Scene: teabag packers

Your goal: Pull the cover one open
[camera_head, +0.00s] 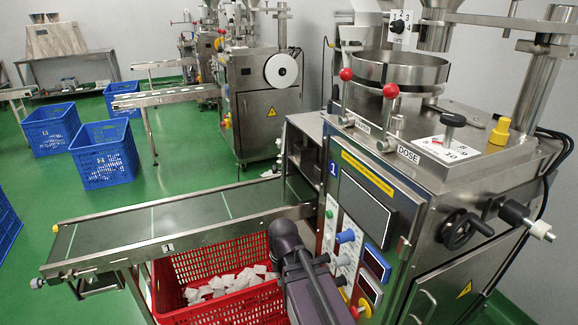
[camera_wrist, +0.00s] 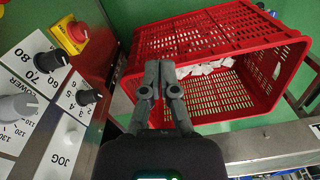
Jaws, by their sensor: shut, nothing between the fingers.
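The packing machine marked with a blue 1 (camera_head: 332,168) stands at the right in the head view. A lower metal door (camera_head: 455,285) with a warning triangle is at the right. I cannot tell which part is cover one. My gripper (camera_wrist: 158,68) is shut and empty in the wrist view, in front of the red crate and beside the control panel. It touches no cover there. My arm hides part of the machine's lower front in the head view.
A red crate (camera_head: 165,290) of white teabags stands under the conveyor (camera_head: 150,225). The control panel's knobs (camera_wrist: 20,107) and emergency stop (camera_wrist: 72,33) are close to my gripper. Blue crates (camera_head: 103,155) and another machine (camera_head: 265,100) stand behind, with green floor between.

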